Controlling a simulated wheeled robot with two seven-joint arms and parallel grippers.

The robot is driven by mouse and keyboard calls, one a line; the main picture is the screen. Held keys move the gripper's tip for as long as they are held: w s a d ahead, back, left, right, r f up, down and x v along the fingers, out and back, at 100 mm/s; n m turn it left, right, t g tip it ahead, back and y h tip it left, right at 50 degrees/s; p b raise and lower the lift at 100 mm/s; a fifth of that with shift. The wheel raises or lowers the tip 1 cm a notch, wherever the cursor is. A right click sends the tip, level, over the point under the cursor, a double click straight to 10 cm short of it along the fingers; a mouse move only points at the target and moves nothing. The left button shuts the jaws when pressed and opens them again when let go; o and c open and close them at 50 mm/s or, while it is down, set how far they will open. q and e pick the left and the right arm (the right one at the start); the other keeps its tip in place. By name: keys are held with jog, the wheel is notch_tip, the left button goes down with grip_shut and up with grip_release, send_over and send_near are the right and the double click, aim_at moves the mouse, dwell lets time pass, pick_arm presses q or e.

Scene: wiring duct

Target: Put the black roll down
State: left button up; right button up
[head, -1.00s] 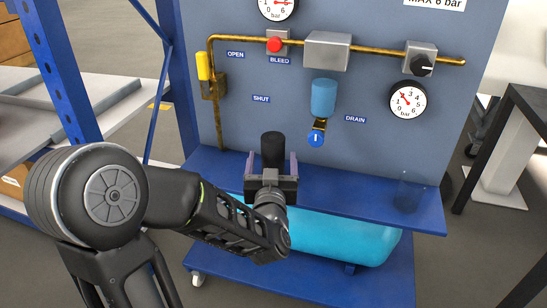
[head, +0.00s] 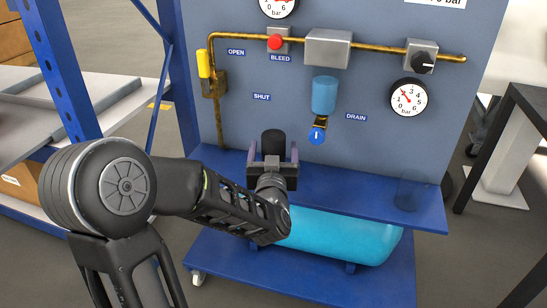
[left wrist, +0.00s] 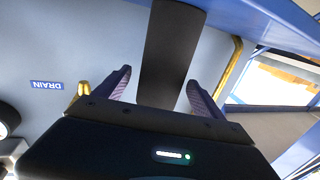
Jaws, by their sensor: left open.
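The black roll (head: 273,142) stands upright at the blue shelf in the head view, in front of the grey-blue panel. Its lower part is hidden behind my left gripper. My left gripper (head: 273,150) is open, with one finger on each side of the roll. In the left wrist view the roll (left wrist: 170,50) shows between the two purple-padded fingers (left wrist: 160,85), with a gap on both sides. Its contact with the shelf is hidden in the head view. My right gripper is not in view.
The blue shelf (head: 345,195) has free room to the right of the roll, with a clear glass (head: 408,194) near its right end. A blue filter bowl (head: 324,95) with a drain valve (head: 317,136) hangs above. A brass pipe (head: 217,125) runs down at the left.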

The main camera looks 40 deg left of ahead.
pick_arm(q)
jog(key=b+x, duration=0.1)
jog(key=x, duration=0.3)
jog(key=shift+f, duration=0.1)
dwell(0.4)
jog(key=c, duration=1.6)
notch_tip(320, 180, up, 10)
jog(key=p, duration=0.4)
